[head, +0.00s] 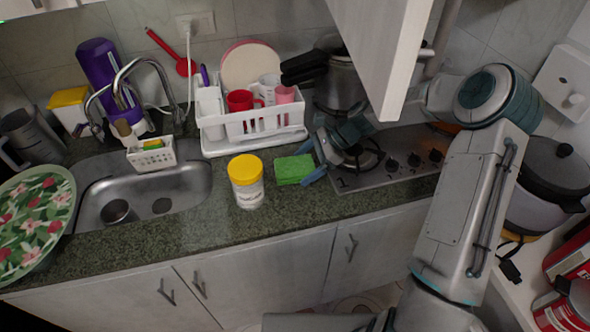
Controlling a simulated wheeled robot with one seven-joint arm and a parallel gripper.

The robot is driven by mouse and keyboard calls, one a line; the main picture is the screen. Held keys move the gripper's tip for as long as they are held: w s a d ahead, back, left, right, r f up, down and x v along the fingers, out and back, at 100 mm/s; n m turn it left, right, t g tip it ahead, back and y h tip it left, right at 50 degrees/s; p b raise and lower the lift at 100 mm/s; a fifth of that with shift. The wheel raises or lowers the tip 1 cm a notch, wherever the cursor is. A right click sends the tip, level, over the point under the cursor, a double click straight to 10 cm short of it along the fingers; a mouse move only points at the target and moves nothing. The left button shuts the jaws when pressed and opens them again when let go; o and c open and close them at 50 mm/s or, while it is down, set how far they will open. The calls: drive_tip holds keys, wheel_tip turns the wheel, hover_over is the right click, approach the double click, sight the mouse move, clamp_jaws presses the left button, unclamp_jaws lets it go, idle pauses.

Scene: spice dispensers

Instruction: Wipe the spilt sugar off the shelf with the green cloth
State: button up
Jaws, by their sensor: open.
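The green cloth (292,170) lies as a small folded block on the dark counter, just right of a white jar with a yellow lid (247,187). My gripper (313,163) is at the cloth's right side, low over the counter by the hob. Its jaws are open, with blue fingertips close to the cloth's right edge. I cannot tell whether they touch it. No spilt sugar can be made out on the counter, and no shelf with sugar on it is clear in this view.
A white dish rack (255,140) with cups and a plate stands behind the cloth. The sink (150,197) is to the left and the gas hob (385,165) to the right. A white cabinet (385,45) hangs above. The counter front before the cloth is clear.

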sight(306, 164)
drive_tip(key=shift+c, duration=0.3)
drive_tip(key=c, duration=0.7)
drive_tip(key=shift+r+p, duration=2.45)
drive_tip(key=shift+r, duration=0.6)
